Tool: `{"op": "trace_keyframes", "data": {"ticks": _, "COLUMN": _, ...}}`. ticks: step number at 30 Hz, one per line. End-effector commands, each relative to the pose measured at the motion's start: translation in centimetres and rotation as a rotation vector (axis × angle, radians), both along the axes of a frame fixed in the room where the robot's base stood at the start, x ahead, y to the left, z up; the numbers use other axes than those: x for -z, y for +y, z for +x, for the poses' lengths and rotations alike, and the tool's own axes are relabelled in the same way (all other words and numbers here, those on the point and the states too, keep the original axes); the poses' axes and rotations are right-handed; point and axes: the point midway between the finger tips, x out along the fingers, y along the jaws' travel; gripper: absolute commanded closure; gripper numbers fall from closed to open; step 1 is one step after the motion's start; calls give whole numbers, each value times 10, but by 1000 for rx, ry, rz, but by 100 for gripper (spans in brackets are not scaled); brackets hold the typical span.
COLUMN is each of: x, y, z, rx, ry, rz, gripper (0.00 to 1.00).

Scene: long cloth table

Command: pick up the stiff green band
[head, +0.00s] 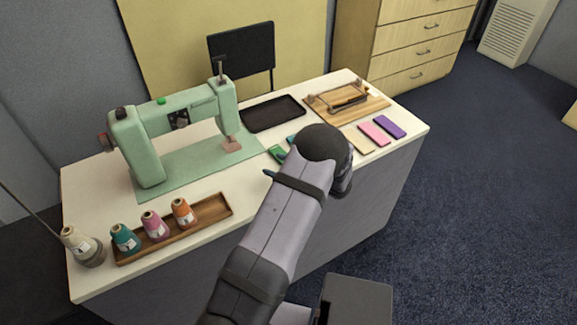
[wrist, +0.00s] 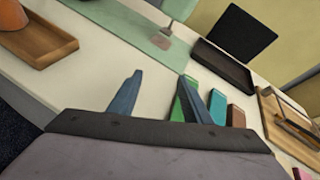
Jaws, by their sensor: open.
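The green band (head: 277,153) lies flat on the white table just left of my arm's end in the head view. In the wrist view the green band (wrist: 178,109) shows beside and behind my right-hand finger, which hides part of it. My gripper (wrist: 160,77) is open, with its two blue-grey fingers apart and bare tabletop seen between them. In the head view most of the gripper is hidden by my arm; one dark finger tip shows near the green band. I cannot tell whether the finger touches the band.
A teal band (wrist: 217,106) and a brown one (wrist: 238,117) lie close right of the green band. Cream (head: 358,140), pink (head: 374,133) and purple (head: 390,126) pieces lie farther right. A sewing machine (head: 150,135), dark tray (head: 272,113) and spool tray (head: 213,208) stand around.

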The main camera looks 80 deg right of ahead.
Motion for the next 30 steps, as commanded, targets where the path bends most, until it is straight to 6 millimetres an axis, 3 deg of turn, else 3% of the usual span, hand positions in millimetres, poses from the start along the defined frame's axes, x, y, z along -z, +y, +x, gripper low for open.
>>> {"op": "trace_keyframes", "data": {"ticks": 1, "x": 10, "y": -10, "z": -19, "rx": 71, "ry": -37, "rz": 47, "gripper": 55}}
{"op": "trace_keyframes", "data": {"ticks": 3, "x": 17, "y": -19, "z": -38, "rx": 147, "ry": -83, "rz": 101, "gripper": 55}}
{"op": "trace_keyframes", "data": {"ticks": 10, "x": 28, "y": -31, "z": -67, "rx": 263, "ry": -161, "rz": 183, "gripper": 55}}
{"op": "trace_keyframes", "data": {"ticks": 17, "x": 29, "y": -34, "z": -66, "rx": 271, "ry": -167, "rz": 189, "gripper": 55}}
{"op": "trace_keyframes", "data": {"ticks": 30, "x": 45, "y": -58, "z": -37, "rx": 269, "ry": -166, "rz": 190, "gripper": 55}}
